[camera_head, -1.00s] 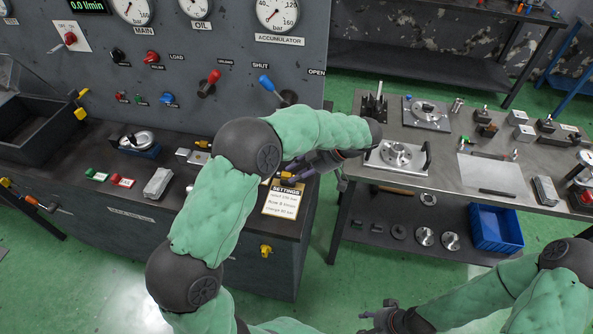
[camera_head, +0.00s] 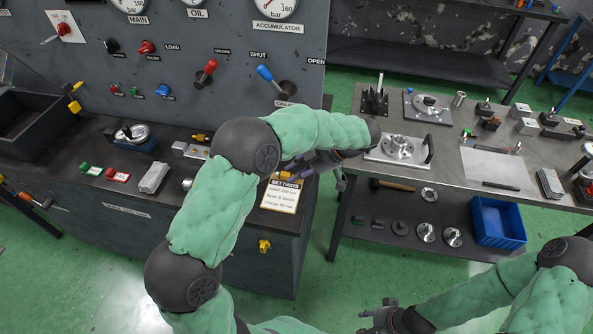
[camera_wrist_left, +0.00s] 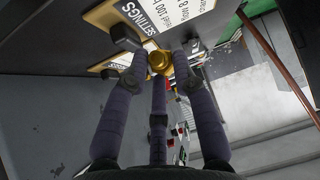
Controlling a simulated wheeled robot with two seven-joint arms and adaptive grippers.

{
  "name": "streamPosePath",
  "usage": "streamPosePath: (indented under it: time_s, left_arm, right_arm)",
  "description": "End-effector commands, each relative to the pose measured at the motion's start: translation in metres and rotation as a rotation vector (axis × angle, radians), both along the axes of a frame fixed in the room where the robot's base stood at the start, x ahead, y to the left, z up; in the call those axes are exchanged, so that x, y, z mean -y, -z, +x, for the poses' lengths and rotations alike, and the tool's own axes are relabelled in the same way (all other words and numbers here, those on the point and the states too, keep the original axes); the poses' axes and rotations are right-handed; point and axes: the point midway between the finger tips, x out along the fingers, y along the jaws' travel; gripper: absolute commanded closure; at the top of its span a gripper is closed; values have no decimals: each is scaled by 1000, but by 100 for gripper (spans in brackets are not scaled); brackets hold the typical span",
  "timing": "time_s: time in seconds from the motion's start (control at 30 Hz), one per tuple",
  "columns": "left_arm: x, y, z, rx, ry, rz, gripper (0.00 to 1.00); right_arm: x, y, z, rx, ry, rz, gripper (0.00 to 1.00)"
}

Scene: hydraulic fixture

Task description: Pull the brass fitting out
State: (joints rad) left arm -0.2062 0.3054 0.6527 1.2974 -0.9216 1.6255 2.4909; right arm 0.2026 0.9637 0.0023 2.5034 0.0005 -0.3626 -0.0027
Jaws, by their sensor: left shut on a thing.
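The brass fitting (camera_wrist_left: 160,61) shows as a round gold end in the left wrist view, between the fingertips of my left gripper (camera_wrist_left: 163,68). My left gripper is shut on it, beside the SETTINGS card (camera_wrist_left: 188,12). In the head view my left gripper (camera_head: 292,168) reaches back to the bench's right end, just above the card (camera_head: 281,195). My fingers mostly hide the fitting there, and I cannot tell how far it sits in its seat. My right gripper (camera_head: 372,318) hangs low at the bottom of the head view, away from the benches; its jaw opening is unclear.
The panel with red (camera_head: 205,75) and blue (camera_head: 268,76) levers stands behind my left arm. A steel table (camera_head: 440,180) with a flanged plate (camera_head: 398,150) stands close to the right. A blue bin (camera_head: 498,222) is below. A yellow fitting (camera_head: 264,245) is on the cabinet front.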

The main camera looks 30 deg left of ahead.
Motion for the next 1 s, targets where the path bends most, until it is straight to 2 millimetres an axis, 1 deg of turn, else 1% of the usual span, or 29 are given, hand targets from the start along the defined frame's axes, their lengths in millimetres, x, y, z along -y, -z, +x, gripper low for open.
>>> streamPosePath:
  time_s: [0.63, 0.97, 1.0]
  left_arm:
    - [0, 18, 0, 0, 0, 0, 100]
    - [0, 19, 0, 0, 0, 0, 100]
    - [0, 19, 0, 0, 0, 0, 68]
  right_arm:
    - [0, 15, 0, 0, 0, 0, 51]
    - [0, 15, 0, 0, 0, 0, 51]
    - [0, 15, 0, 0, 0, 0, 51]
